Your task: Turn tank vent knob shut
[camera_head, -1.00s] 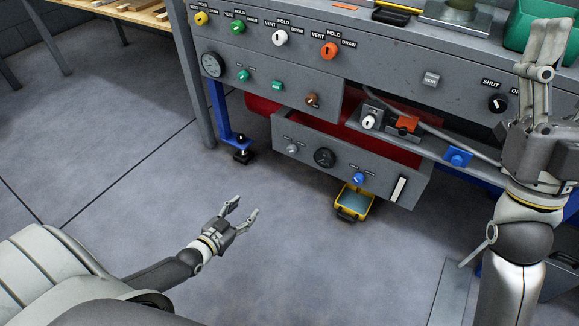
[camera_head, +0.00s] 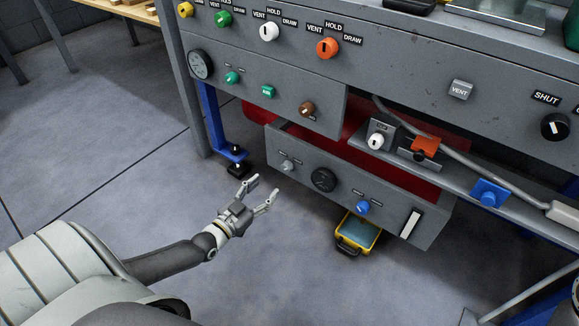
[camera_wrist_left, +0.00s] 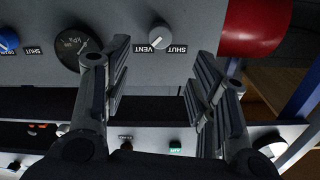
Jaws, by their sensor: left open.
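The tank vent knob is the small grey knob (camera_head: 287,165) at the left of the lower grey panel (camera_head: 310,190). In the left wrist view the knob (camera_wrist_left: 160,37) sits beside the words SHUT and VENT, which appear upside down. Its pale mark seems to lean toward VENT. My left gripper (camera_head: 262,190) is open and empty, below and left of the knob, apart from it. In the left wrist view its fingers (camera_wrist_left: 160,62) frame the knob from below, with a gap. My right gripper is out of view.
A dark gauge (camera_head: 323,180) and a blue knob (camera_head: 363,207) share the lower panel. The red tank (camera_wrist_left: 255,28) shows beside it. A blue bench foot (camera_head: 236,155) stands left of the panel. Floor around my left arm is clear.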

